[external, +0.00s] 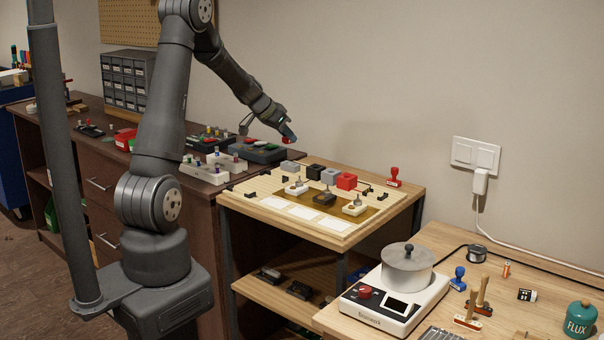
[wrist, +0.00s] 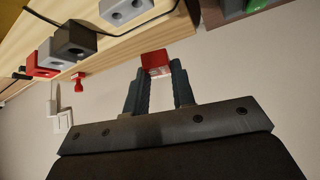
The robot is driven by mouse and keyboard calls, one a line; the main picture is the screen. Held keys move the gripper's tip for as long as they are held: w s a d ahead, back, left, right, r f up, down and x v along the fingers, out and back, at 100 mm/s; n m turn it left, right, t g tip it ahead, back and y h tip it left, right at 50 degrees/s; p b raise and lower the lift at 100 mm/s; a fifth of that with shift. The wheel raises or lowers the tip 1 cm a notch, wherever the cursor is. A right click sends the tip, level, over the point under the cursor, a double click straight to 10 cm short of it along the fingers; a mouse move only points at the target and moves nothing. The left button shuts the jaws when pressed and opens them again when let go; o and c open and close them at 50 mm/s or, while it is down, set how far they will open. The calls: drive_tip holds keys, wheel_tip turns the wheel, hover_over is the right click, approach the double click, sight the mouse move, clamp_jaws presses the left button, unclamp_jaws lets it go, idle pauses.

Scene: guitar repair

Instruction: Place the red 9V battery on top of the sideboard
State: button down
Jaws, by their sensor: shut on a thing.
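My gripper (external: 289,132) is shut on the red 9V battery (wrist: 155,59). In the wrist view the battery sits between the two fingertips, its red end and a pale face showing. In the external view only a small red part of the battery (external: 286,140) shows beneath the fingers. My gripper holds it in the air, near the right end of the sideboard (external: 98,168) and behind the wooden workstation. The sideboard is a long dark brown cabinet; several items stand on its top.
A dark pedal-like box (external: 257,152) and white blocks with knobs (external: 212,168) crowd the sideboard's right end. A red bin (external: 125,139) and a grey drawer unit (external: 125,80) stand farther left.

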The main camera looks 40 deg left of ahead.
drive_tip(key=s+a+r+n+y, duration=0.1)
drive_tip(key=s+a+n, duration=0.1)
drive_tip(key=s+a, duration=0.45)
drive_tip(key=s+a+r+n+y, duration=0.1)
drive_tip(key=s+a, duration=0.3)
drive_tip(key=a, duration=0.6)
hover_over(205, 160)
drive_tip(key=s, duration=0.3)
drive_tip(key=f, duration=0.7)
drive_tip(key=shift+w, duration=0.25)
drive_tip(key=shift+f, duration=2.05)
drive_tip(key=shift+f, duration=0.1)
drive_tip(key=c, duration=1.5)
unclamp_jaws()
